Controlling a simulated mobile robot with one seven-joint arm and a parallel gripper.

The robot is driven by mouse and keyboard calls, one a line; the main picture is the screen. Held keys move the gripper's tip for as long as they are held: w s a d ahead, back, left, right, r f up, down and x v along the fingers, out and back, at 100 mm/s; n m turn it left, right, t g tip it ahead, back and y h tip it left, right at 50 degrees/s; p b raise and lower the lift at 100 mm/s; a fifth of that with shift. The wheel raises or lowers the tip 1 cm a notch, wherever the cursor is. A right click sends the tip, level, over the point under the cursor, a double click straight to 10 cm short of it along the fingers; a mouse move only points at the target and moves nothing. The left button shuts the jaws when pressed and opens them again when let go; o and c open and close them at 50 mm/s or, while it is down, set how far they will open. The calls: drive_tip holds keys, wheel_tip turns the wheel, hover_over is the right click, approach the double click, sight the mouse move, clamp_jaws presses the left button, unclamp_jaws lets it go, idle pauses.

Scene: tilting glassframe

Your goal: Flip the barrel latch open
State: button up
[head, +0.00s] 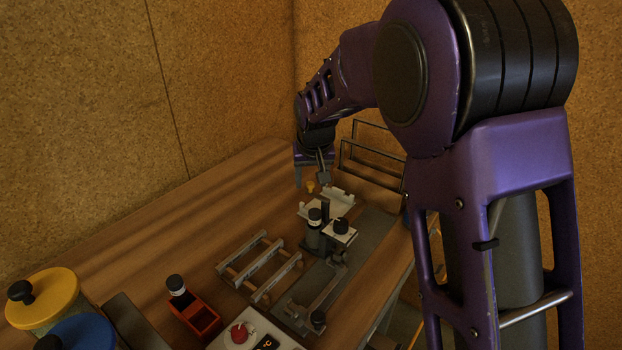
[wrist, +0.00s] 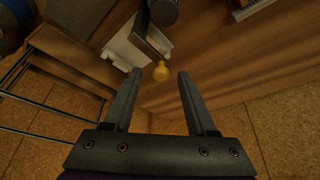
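My gripper (head: 311,179) hangs over the far end of the wooden workbench in the head view. In the wrist view its two dark fingers (wrist: 158,77) are apart, with nothing held between them. A small yellow knob (head: 311,186) is just below the fingers; it also shows between the fingertips in the wrist view (wrist: 161,72). I cannot tell whether my fingers touch it. Beside it is a pale block assembly (head: 340,197) with a dark plate (wrist: 148,40). I cannot make out for certain which part is the barrel latch, or its state.
A metal rack (head: 258,266), a red-orange holder (head: 196,316) and yellow-lidded jar (head: 48,296) are nearer. A dark wire frame (head: 371,160) is behind right.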

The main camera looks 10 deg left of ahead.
drive_tip(key=shift+r, duration=0.1)
drive_tip(key=v, duration=1.7)
drive_tip(key=shift+p, duration=0.45)
drive_tip(key=shift+a+r, duration=0.1)
